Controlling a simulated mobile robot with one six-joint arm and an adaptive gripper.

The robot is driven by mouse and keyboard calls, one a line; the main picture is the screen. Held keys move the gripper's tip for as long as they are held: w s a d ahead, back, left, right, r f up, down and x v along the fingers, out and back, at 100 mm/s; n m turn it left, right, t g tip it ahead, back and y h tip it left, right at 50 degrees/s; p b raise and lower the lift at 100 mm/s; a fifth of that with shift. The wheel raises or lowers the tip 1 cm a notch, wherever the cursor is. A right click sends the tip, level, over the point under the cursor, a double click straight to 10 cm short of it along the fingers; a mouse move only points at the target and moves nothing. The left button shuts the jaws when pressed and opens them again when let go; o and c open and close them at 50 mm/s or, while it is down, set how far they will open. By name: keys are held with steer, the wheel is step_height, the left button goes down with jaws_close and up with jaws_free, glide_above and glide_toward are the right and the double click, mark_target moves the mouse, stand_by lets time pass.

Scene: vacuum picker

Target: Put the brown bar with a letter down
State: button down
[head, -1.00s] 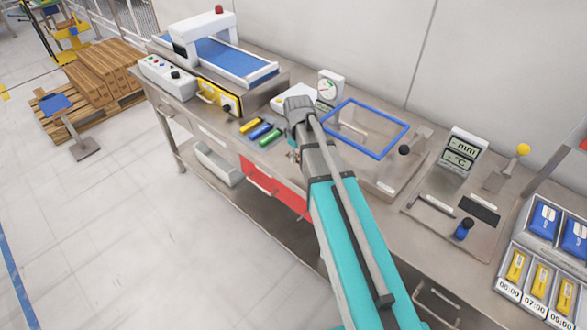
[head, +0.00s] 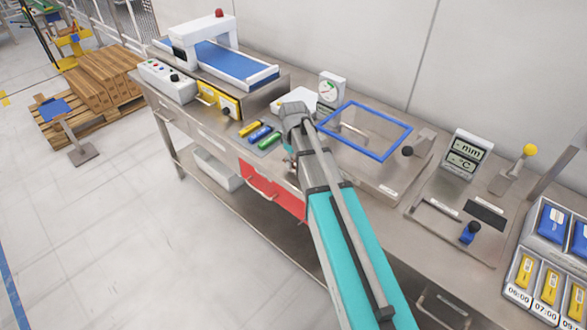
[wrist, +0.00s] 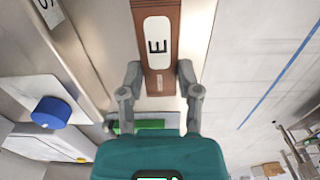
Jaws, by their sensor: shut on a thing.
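In the wrist view, a brown bar (wrist: 157,76) with a black letter E on a white label sits between the two fingers of my gripper (wrist: 159,68). The fingers are shut on its sides. The bar runs from the gripper to the top edge of the picture, which cuts off its far end. Whether it touches a surface below cannot be told. In the head view, my arm hides the bar and most of the gripper.
Yellow, blue and green (head: 269,142) pieces lie on the steel bench near my arm. A red drawer front (head: 272,188) is below. A blue knob (wrist: 52,112) shows in the wrist view.

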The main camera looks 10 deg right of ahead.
mark_target(294, 162)
steer(key=shift+f+b, duration=1.05)
steer(key=shift+f, duration=0.3)
steer(key=shift+f, duration=0.15)
steer(key=shift+c, duration=1.5)
jaws_free()
step_height(294, 162, up, 12)
steer(key=p, duration=1.2)
steer(key=shift+r, duration=0.2)
steer(key=s+m, duration=0.7)
steer(key=s, duration=1)
steer(key=shift+d, duration=0.35)
